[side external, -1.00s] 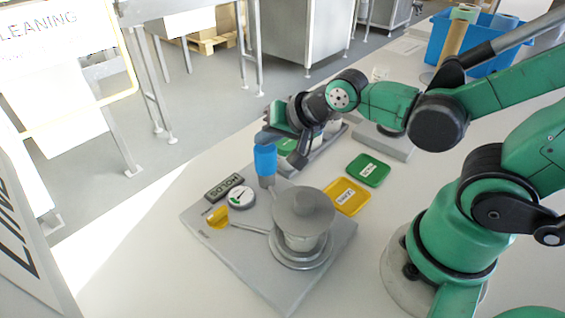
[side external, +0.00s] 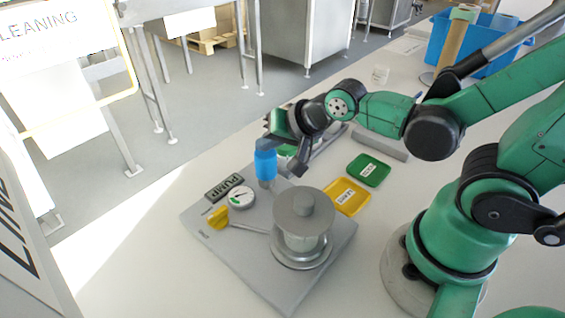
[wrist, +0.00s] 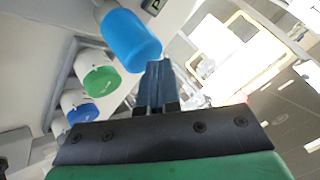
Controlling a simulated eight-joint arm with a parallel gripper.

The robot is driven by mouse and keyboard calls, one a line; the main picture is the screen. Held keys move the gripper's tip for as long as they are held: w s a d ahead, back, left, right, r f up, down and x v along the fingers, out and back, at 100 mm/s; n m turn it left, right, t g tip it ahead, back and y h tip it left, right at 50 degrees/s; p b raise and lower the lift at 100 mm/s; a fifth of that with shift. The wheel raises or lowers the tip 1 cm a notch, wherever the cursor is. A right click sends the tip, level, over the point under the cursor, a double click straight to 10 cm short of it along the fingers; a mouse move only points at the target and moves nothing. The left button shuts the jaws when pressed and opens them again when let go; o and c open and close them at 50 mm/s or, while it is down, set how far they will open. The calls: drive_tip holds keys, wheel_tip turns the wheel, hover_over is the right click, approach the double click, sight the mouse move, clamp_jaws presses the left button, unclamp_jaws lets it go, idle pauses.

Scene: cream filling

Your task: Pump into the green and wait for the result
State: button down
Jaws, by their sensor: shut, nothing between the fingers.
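The filling machine (side external: 303,213) has a grey round hopper on a grey base plate (side external: 230,255). Its upright lever has a blue grip (side external: 265,165), also in the wrist view (wrist: 130,40). A white round gauge (side external: 241,197) has a green mark; its exact needle reading is too small to tell. A dark sign (side external: 224,187) beside it reads "PUMP". My gripper (side external: 266,146) is shut and empty, its blue-grey fingers at the top of the blue grip. In the wrist view the fingers (wrist: 155,75) appear beside the grip; contact is unclear.
A yellow tray (side external: 347,196) and a green tray (side external: 369,170) lie right of the machine. A green-ended container (wrist: 101,82) and a blue-ended one (wrist: 79,110) stand in a holder. A blue bin (side external: 470,50) stands at the back right.

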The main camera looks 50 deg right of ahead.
drive_tip(key=shift+r, duration=1.6)
wheel_tip(320, 180, up, 6)
idle(2.4)
hover_over(269, 155)
drive_tip(key=shift+f, duration=3.05)
drive_tip(key=shift+f, duration=0.4)
